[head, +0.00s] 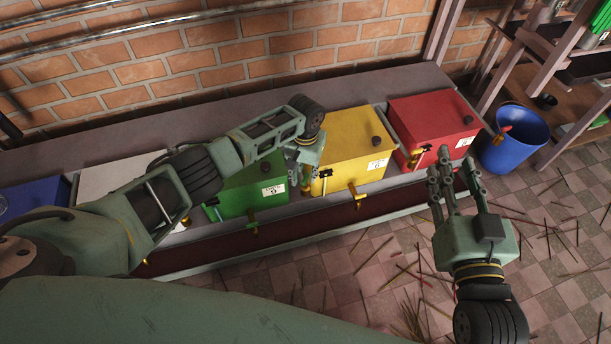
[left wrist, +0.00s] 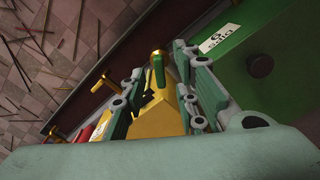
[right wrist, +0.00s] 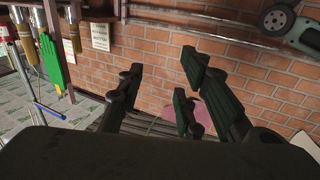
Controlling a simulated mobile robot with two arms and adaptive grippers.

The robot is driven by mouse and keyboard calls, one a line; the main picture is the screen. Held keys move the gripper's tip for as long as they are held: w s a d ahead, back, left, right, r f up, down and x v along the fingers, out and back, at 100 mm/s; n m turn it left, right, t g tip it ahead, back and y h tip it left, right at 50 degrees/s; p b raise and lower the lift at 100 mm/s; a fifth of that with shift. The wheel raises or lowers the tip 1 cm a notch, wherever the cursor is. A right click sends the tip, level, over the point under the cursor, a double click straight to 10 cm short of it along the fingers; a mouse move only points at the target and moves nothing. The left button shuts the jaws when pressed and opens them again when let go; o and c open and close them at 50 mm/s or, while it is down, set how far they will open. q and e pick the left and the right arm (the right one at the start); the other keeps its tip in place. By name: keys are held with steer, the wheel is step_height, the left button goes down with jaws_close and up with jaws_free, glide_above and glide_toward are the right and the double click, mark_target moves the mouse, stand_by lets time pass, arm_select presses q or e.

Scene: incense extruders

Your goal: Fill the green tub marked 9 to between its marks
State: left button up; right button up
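The green tub (head: 238,188) stands on the bench between a white tub and the yellow tub. Its white front label (head: 273,190) also shows in the left wrist view (left wrist: 220,39), with a digit too small to read surely. A brass tap (head: 252,222) hangs at its front. My left gripper (head: 300,178) points down at its right end, near the yellow tub. In the left wrist view its fingers are apart, with a green-handled brass fitting (left wrist: 158,72) between them; contact is unclear. My right gripper (head: 455,180) is open and empty, in front of the red tub. I see no fill marks.
The yellow tub (head: 345,140) and red tub (head: 432,120) stand to the right, each with brass fittings. A blue tub (head: 35,195) is at far left. A blue bucket (head: 515,140) stands beside the bench. Thin sticks (head: 400,270) litter the floor. A brick wall rises behind.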

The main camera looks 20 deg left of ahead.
arm_select(q)
steer(key=shift+f, duration=0.5)
arm_select(e)
steer(key=shift+a+r+t+y, duration=0.15)
steer(key=shift+r+t, duration=0.15)
steer(key=shift+r, duration=0.3)
steer(key=shift+r+t+y, duration=0.15)
steer(key=shift+r+t, duration=0.15)
steer(key=shift+r, duration=0.3)
arm_select(q)
steer(key=shift+c, duration=0.4)
jaws_close()
